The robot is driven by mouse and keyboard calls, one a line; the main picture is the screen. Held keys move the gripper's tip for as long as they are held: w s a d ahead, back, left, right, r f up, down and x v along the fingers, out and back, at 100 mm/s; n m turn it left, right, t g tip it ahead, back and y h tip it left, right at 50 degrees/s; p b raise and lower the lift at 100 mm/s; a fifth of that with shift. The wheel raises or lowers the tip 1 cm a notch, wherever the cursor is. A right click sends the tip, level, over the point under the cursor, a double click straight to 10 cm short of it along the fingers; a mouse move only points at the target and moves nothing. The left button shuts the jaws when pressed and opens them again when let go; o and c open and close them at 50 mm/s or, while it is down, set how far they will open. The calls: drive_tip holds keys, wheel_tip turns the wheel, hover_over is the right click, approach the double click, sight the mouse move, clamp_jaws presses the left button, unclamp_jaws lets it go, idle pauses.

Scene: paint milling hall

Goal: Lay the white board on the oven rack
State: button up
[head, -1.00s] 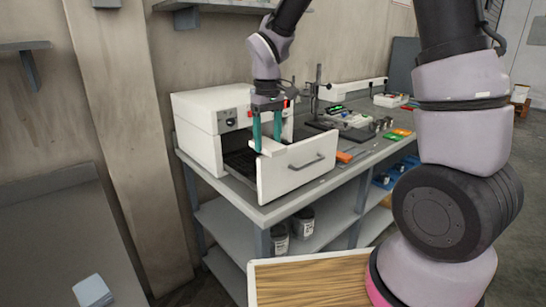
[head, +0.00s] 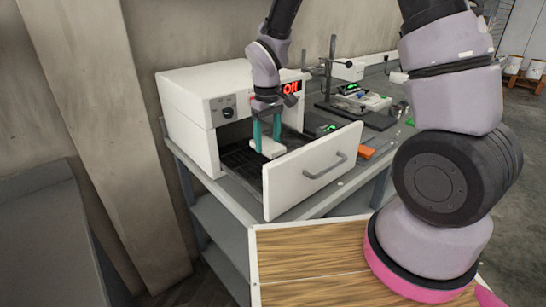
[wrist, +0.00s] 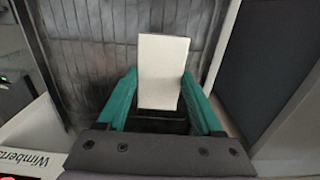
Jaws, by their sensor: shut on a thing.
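The white board (head: 262,151) is a small flat slab held between the teal fingers of my gripper (head: 266,139). In the wrist view the board (wrist: 163,58) lies between the two fingers (wrist: 163,103), with its far part sticking out past them. The oven (head: 212,108) is a white box with its drawer front (head: 310,172) pulled out. The dark oven rack (head: 243,162) lies in the open drawer, and its grid fills the wrist view (wrist: 85,55). The board is over the rack, low and close to it; I cannot tell whether they touch.
The drawer front stands as a wall close beside my gripper. A red display (head: 291,88) reads "Off". An orange item (head: 366,153) and a stand (head: 330,75) are on the bench right of the oven. A wooden top (head: 315,245) is at the front.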

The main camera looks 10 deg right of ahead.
wheel_tip(320, 180, down, 7)
drive_tip(key=shift+r, duration=0.15)
idle(0.4)
drive_tip(key=o, duration=1.4)
drive_tip(key=shift+c, duration=0.2)
